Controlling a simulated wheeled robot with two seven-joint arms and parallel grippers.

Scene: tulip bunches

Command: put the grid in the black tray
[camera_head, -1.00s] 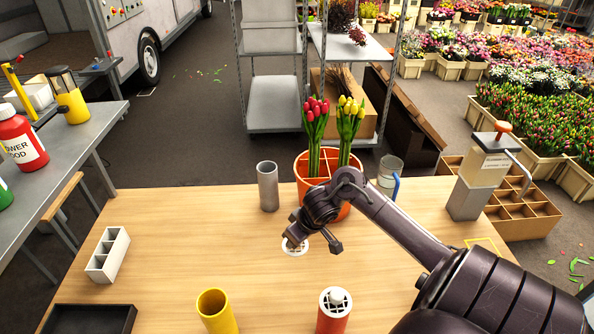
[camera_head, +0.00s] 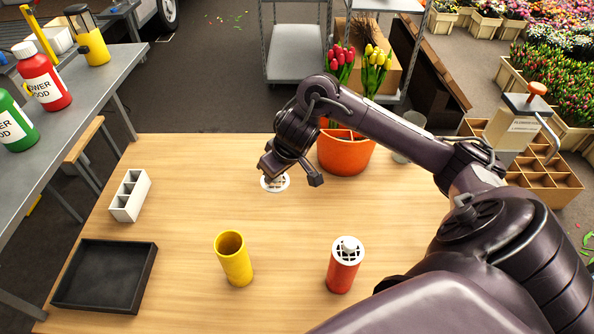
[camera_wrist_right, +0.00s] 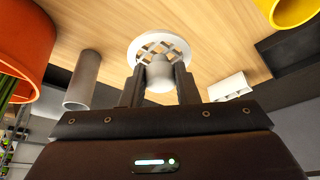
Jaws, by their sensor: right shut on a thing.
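A round white grid (camera_head: 275,183) with a lattice and a central knob hangs from my right gripper (camera_head: 274,174) in the head view, left of the orange pot. In the right wrist view my right gripper (camera_wrist_right: 160,84) is shut on the knob of the grid (camera_wrist_right: 160,48), with the lattice facing the wooden table. It seems to be held above the table; the exact height is unclear. The black tray (camera_head: 66,304) lies empty at the table's front left, well left of the gripper. A similar white grid (camera_head: 347,243) sits on a red cylinder. My left gripper is out of view.
A yellow cylinder (camera_head: 235,265) and the red cylinder (camera_head: 342,275) stand at the front. A white divided box (camera_head: 130,196) is behind the tray. The orange pot (camera_head: 345,156) holds tulips. A grey cylinder (camera_wrist_right: 82,82) shows in the wrist view. The left-centre table is clear.

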